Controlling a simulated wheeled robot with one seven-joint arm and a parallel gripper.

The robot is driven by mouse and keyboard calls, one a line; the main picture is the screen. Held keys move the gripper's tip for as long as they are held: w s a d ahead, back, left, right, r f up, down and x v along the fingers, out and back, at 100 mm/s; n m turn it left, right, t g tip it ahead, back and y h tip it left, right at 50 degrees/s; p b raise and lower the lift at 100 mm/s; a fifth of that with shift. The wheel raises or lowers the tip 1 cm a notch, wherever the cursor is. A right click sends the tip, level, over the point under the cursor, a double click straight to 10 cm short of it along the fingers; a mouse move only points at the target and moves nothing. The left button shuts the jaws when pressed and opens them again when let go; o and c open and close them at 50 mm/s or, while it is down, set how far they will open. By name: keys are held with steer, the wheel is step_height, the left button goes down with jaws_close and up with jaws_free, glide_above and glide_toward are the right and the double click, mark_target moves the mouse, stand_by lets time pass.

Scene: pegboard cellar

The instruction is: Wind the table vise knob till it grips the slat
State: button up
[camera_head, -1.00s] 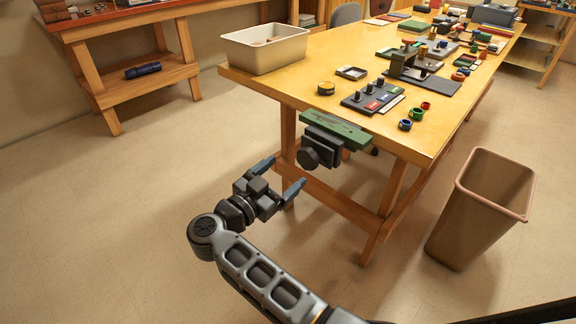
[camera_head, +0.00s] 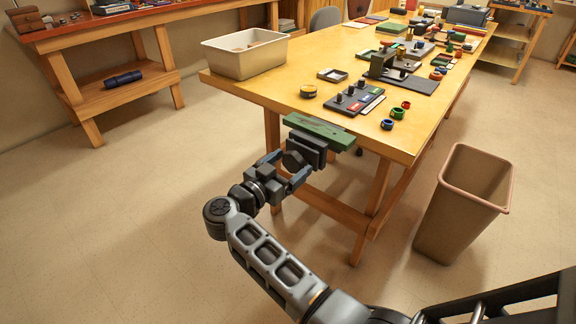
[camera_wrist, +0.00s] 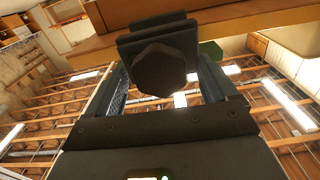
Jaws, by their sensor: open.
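The table vise is at the front edge of the yellow table. It shows a green top piece (camera_head: 318,132), dark plates (camera_head: 313,150) below it and a dark faceted knob (camera_head: 292,160) facing my arm. In the wrist view the knob (camera_wrist: 164,70) is large, with two dark plates (camera_wrist: 155,28) behind it. My gripper (camera_head: 284,168) is open, with one finger on each side of the knob; in the wrist view its fingers (camera_wrist: 162,64) show gaps to the knob. I cannot make out the slat apart from the vise, nor whether it is gripped.
A cream bin (camera_head: 245,55) and a dark block with pegs (camera_head: 353,98) stand on the yellow table (camera_head: 240,85). A brown waste bin (camera_head: 465,205) stands on the floor at right. A table leg (camera_head: 372,205) is right of my gripper. Floor at left is clear.

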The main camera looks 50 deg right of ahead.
steer(key=shift+c, duration=0.4)
steer(key=c, duration=1)
